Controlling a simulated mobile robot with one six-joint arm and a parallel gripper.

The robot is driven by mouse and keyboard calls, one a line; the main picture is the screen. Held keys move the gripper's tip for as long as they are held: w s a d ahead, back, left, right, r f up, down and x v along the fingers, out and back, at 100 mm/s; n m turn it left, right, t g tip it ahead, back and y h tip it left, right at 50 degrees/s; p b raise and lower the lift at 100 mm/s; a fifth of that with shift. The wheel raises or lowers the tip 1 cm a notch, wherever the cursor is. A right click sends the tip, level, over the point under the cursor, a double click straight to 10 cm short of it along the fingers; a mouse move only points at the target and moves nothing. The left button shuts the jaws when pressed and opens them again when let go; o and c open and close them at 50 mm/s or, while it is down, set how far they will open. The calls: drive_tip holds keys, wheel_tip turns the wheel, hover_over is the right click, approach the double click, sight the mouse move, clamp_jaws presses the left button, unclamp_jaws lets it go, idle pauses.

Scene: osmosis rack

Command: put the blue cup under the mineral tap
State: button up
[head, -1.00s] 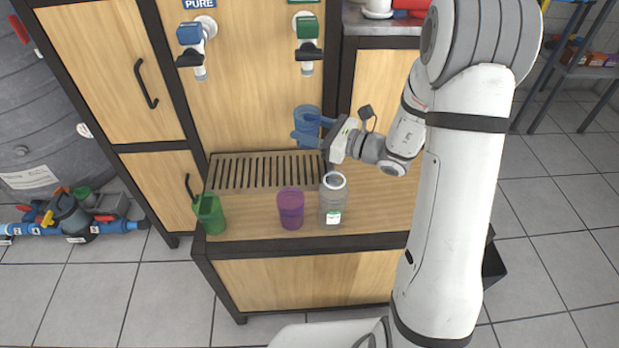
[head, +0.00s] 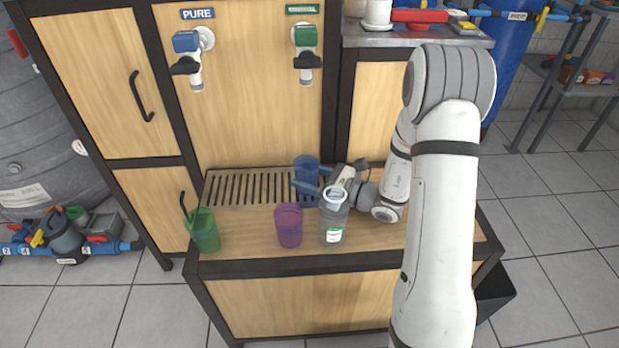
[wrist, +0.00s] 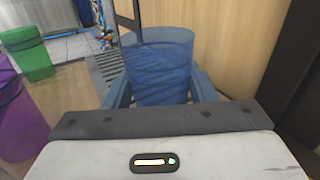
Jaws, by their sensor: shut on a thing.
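The blue cup (head: 307,171) is upright at the right end of the slatted drip grate (head: 232,188), below the green-handled tap (head: 306,52). That tap's green label is too small to read; the blue-handled tap (head: 188,58) to its left is marked PURE. My gripper (head: 307,187) is shut on the blue cup, with a finger on either side. In the wrist view the cup (wrist: 160,65) stands between the two blue fingers. Whether its base touches the grate is hard to tell.
A clear bottle-like container (head: 334,218) stands just in front of my gripper. A purple cup (head: 289,226) is left of it, and a green cup (head: 204,230) stands at the counter's left front corner. The grate's left part is clear. A dark cabinet post (head: 336,90) rises right of the tap.

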drive_tip(key=shift+f, duration=0.15)
drive_tip(key=o, duration=0.9)
drive_tip(key=shift+o, duration=0.2)
drive_tip(key=shift+r, duration=0.25)
drive_tip(key=p+v, duration=0.2)
drive_tip(key=v, duration=1)
